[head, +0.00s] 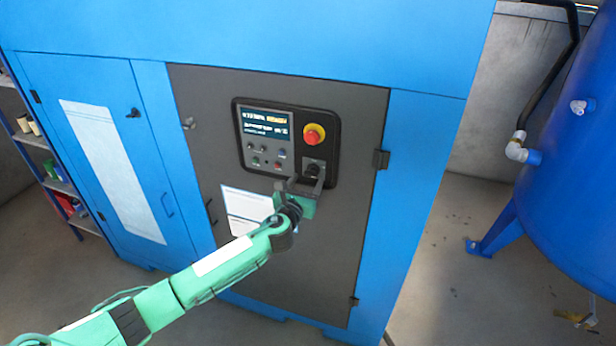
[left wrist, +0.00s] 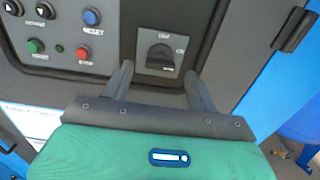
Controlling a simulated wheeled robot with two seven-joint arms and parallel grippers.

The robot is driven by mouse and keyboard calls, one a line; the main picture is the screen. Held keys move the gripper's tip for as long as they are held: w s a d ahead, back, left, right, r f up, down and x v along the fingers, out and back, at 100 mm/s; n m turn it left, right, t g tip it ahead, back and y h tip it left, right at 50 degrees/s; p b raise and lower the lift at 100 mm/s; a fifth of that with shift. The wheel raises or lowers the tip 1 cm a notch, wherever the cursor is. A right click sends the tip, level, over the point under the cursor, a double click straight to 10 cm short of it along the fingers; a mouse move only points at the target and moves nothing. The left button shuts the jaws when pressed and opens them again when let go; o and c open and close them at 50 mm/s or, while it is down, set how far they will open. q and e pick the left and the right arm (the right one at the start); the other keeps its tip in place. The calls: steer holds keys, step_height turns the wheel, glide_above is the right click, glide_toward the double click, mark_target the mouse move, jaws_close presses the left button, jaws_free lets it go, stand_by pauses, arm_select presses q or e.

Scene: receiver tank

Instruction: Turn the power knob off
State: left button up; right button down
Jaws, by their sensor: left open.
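The power knob (head: 312,170) is a black rotary knob at the lower right of the control panel (head: 264,165) on the blue cabinet. In the left wrist view the knob (left wrist: 160,56) sits on a grey plate, with a label partly readable as "ON" to its right. My left gripper (head: 305,182) is open in front of the panel. Its two dark fingers (left wrist: 158,80) point at the panel, one to each side of the knob and a little below it in the picture. I cannot tell whether they touch the panel. My right gripper is not in view.
A red emergency button on a yellow base (head: 314,134) is just above the knob. A screen (head: 264,124) and small buttons, including a blue reset button (left wrist: 91,17) and a red stop button (left wrist: 84,53), lie to the left. A blue tank (head: 575,170) stands at the right.

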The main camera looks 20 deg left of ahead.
mark_target(312, 171)
arm_select(q)
steer(key=shift+w, duration=1.1)
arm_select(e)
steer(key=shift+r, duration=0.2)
arm_select(q)
steer(key=shift+c, duration=0.2)
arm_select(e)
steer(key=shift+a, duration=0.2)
arm_select(q)
steer(key=c, duration=1)
steer(key=shift+o, duration=0.2)
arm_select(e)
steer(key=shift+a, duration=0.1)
